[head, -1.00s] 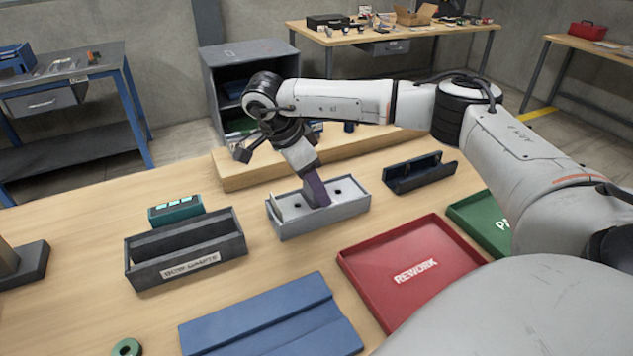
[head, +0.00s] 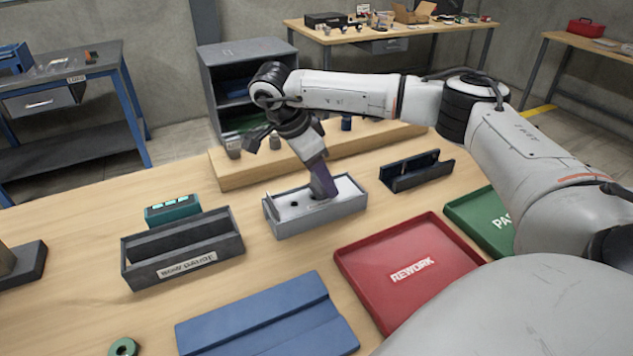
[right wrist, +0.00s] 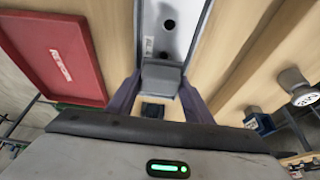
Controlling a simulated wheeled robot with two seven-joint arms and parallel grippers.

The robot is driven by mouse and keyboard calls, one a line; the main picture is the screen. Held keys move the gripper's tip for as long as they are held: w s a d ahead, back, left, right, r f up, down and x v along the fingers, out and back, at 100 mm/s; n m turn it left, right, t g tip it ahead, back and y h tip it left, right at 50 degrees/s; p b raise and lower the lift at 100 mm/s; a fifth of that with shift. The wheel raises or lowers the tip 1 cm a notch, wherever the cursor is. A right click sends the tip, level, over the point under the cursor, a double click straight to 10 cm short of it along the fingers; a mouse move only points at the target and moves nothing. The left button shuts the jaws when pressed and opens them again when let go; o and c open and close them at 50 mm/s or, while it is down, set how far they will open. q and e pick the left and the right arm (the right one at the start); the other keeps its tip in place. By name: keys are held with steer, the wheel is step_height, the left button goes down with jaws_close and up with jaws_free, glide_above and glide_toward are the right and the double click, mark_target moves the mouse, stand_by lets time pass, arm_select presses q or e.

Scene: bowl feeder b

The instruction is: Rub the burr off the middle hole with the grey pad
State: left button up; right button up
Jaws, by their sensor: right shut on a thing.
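A light plate (head: 352,187) with dark holes lies in a grey open-topped holder (head: 322,222) in the middle of the bench. My right gripper (head: 325,190) reaches down onto the plate from above, with its purple fingers tilted. In the right wrist view the fingers are shut on the grey pad (right wrist: 162,78), a small block between their tips. The pad and fingers hide part of the plate, so contact and any burr cannot be made out. My left gripper is not in view.
A red REWORK tray (head: 410,268) and a green tray (head: 487,217) lie to the right. A dark grey gauge box (head: 183,262) stands left, a blue grooved block (head: 268,322) in front. A dark cradle (head: 416,172) and a wooden riser (head: 232,176) are behind.

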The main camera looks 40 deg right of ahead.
steer(key=shift+w+a+r, duration=0.1)
steer(key=shift+r, duration=3.3)
steer(key=shift+r, duration=3)
steer(key=s+a+n+t+y, duration=0.1)
steer(key=s+a+n+t, duration=0.2)
steer(key=a+n, duration=0.6)
steer(key=s+a+r+n+t+y, duration=0.1)
steer(key=s+a+n+t+y, duration=0.1)
steer(key=s+a+n, duration=0.3)
steer(key=a+n, duration=0.4)
steer(key=a, duration=0.4)
steer(key=shift+s+t, duration=0.25)
steer(key=shift+t, duration=0.15)
steer(key=shift+r, duration=0.1)
